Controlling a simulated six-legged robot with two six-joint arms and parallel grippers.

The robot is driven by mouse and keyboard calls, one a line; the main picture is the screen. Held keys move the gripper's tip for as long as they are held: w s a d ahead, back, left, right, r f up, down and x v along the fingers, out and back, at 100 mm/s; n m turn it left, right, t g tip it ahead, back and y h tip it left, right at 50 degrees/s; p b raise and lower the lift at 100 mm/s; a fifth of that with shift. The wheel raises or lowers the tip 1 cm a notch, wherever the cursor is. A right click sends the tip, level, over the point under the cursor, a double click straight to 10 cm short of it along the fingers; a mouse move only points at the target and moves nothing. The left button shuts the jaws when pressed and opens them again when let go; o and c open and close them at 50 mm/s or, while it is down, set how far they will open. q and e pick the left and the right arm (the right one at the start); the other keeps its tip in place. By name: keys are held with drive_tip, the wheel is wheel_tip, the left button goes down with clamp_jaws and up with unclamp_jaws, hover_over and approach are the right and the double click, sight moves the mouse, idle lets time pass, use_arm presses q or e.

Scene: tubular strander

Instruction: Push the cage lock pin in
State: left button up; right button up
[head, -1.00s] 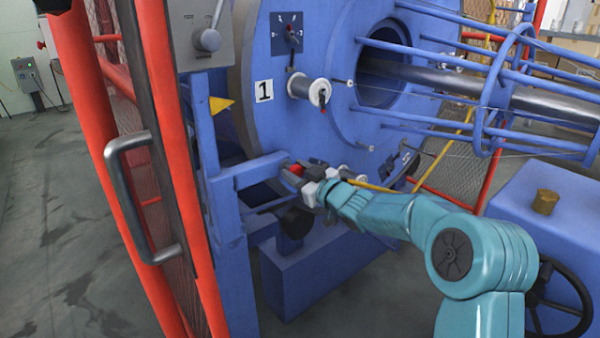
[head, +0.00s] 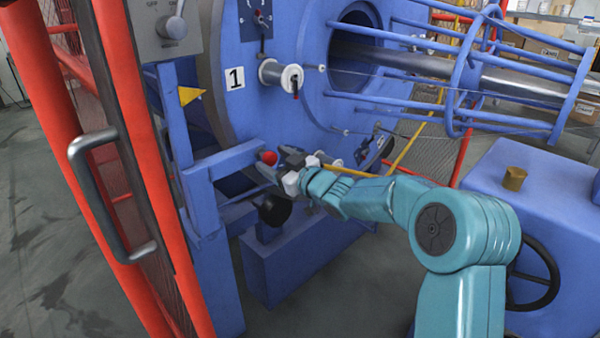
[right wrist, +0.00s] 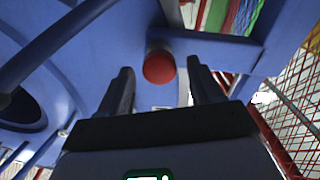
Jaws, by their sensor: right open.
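The cage lock pin shows as a round red knob (head: 269,157) at the end of the blue bracket arm (head: 225,160), beside the large blue cage disc (head: 235,110). My right gripper (head: 266,168) is open and close to the knob in the head view. In the right wrist view the red knob (right wrist: 159,67) lies ahead, between and just beyond the two open fingers (right wrist: 158,88). I cannot tell whether a finger touches it. The pin's shaft is mostly hidden behind the knob. My left gripper is not in view.
A white spool (head: 281,75) sits on the disc beside the label 1. A red guard door with a grey handle (head: 105,195) stands at the left. Blue cage bars (head: 420,95) extend right. A blue housing (head: 520,190) with a handwheel stands at the right.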

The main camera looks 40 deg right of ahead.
drive_tip(key=s+d+p, duration=0.1)
drive_tip(key=s, duration=1.3)
drive_tip(key=shift+p, duration=0.3)
